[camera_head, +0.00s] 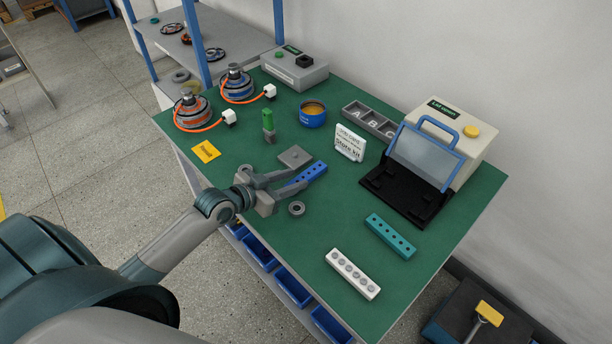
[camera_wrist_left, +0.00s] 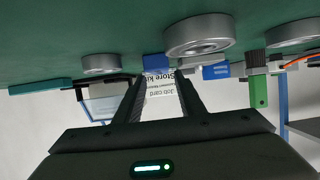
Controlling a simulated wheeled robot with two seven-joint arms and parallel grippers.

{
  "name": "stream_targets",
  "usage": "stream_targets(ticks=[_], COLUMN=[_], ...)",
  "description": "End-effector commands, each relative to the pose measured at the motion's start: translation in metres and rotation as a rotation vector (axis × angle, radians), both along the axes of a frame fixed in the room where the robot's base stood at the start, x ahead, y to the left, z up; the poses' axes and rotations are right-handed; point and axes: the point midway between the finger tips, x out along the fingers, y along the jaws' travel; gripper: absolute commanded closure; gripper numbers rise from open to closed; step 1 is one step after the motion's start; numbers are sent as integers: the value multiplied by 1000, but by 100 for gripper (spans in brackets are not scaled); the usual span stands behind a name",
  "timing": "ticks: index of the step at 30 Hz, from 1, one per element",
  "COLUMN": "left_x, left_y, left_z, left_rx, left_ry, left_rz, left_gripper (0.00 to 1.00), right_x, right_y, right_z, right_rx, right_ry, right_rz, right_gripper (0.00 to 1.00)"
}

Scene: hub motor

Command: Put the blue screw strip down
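The blue screw strip (camera_head: 312,172) is at the tips of my left gripper (camera_head: 297,179), low over the green table. In the left wrist view the blue strip (camera_wrist_left: 157,63) fills the gap between the two fingertips (camera_wrist_left: 161,75), which appear closed on its near end. Its far end sticks out past the fingers. I cannot tell whether its underside touches the table. A grey square plate (camera_head: 295,157) lies just beside it. My right gripper is not in view.
A grey ring (camera_head: 296,209) lies close to the gripper. A teal strip (camera_head: 390,236) and a white strip (camera_head: 352,273) lie to the right. The table's middle right is clear.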

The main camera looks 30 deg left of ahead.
Motion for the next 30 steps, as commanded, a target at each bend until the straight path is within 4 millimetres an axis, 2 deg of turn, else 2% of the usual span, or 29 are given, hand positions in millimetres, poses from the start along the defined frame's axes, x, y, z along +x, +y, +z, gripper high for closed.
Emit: stream_targets(ticks=[4, 9, 25, 30], left_x=[18, 32, 34, 34], left_y=[-7, -12, -12, -12], left_z=[-1, -10, -13, -13], left_rx=[-3, -2, 0, 0], left_ry=[0, 1, 0, 0], left_rz=[1, 1, 0, 0], left_gripper=[64, 64, 64, 98], right_x=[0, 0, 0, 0], right_y=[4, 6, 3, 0], right_z=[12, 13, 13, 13], right_rx=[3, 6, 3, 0], right_ry=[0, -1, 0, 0], right_rz=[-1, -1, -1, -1], right_gripper=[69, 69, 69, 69])
